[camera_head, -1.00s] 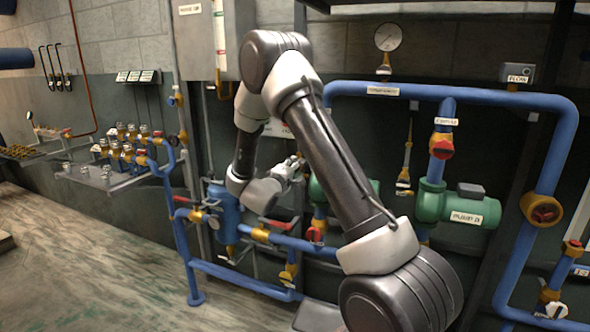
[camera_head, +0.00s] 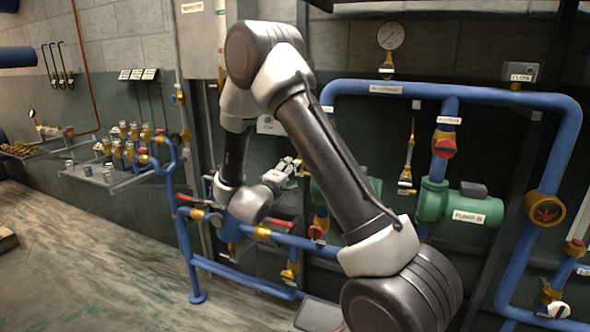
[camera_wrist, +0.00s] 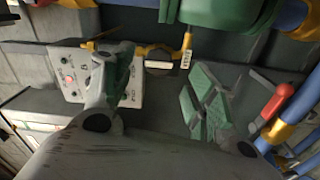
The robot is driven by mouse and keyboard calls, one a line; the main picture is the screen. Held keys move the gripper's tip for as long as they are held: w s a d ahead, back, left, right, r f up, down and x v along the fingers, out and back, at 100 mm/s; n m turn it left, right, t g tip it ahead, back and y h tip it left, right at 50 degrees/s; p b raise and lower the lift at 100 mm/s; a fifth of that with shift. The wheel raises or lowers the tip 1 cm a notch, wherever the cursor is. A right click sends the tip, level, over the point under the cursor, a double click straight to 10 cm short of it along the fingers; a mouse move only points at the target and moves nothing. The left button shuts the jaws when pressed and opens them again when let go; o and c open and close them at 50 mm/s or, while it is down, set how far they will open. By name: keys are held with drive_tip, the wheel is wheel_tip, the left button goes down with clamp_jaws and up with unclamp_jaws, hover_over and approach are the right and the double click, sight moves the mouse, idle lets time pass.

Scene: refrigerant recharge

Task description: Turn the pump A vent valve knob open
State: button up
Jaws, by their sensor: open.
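My gripper (camera_head: 284,172) is in front of the pipework, left of the green pump A body (camera_head: 318,190), which my arm mostly hides. In the wrist view my gripper (camera_wrist: 160,88) is open, its two green-grey fingers spread with nothing between them. A green pump body (camera_wrist: 215,10) crosses the top of that view. A thin brass line with a white tag (camera_wrist: 187,50) hangs below it, beyond the fingers. I cannot tell which fitting is the pump A vent valve knob. A red valve handle (camera_wrist: 274,104) on a brass and blue pipe is right of the right finger.
A white panel with buttons (camera_wrist: 72,78) lies behind the left finger. Pump B (camera_head: 465,206) is right of my arm. A blue pipe (camera_head: 265,285) runs low in front of the wall.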

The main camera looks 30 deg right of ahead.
drive_tip(key=v, duration=0.5)
drive_tip(key=shift+s+a, duration=0.25)
drive_tip(key=shift+a, duration=0.05)
